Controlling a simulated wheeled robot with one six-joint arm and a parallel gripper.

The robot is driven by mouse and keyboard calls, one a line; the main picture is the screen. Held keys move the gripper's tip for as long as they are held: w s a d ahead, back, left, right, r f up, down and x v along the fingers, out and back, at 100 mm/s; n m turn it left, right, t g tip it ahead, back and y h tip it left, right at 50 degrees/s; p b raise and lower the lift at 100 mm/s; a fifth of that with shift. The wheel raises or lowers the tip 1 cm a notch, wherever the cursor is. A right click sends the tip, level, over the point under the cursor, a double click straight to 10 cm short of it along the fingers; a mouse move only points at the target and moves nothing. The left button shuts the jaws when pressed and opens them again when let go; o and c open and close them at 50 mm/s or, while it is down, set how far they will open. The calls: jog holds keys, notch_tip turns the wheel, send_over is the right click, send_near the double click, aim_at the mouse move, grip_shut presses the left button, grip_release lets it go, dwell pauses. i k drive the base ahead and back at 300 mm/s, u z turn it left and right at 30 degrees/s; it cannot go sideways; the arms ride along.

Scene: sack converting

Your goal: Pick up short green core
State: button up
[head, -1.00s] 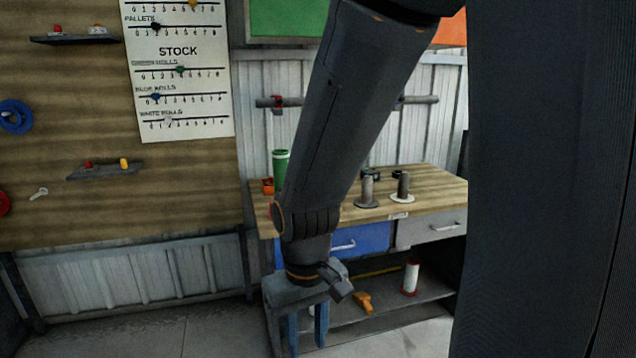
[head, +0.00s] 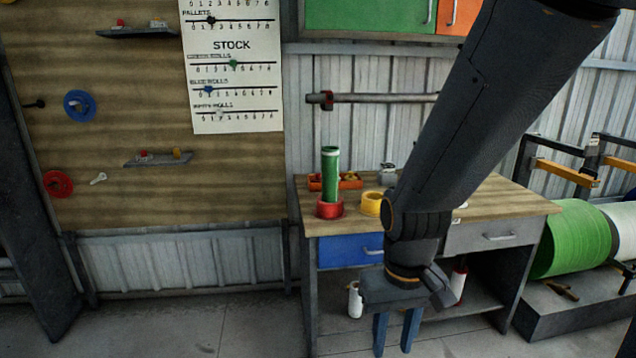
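The short green core (head: 331,174) is a green tube standing upright at the left end of the workbench top, at or just behind a red ring (head: 330,208). I cannot tell whether it stands inside the ring. My gripper (head: 397,345) hangs low in front of the bench, fingers pointing down, below bench-top height and to the right of the core. Its two blue fingers are apart with nothing between them. My arm hides the middle of the bench top.
A yellow ring (head: 372,203) sits right of the red ring, with an orange holder (head: 348,181) behind. The workbench (head: 480,212) has drawers and a lower shelf. A large green roll (head: 572,240) lies at the right. The floor (head: 200,325) at the left is clear.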

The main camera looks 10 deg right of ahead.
aim_at(330, 154)
jog(key=z, duration=0.5)
jog(key=i, duration=1.55)
jog(key=u, duration=0.05)
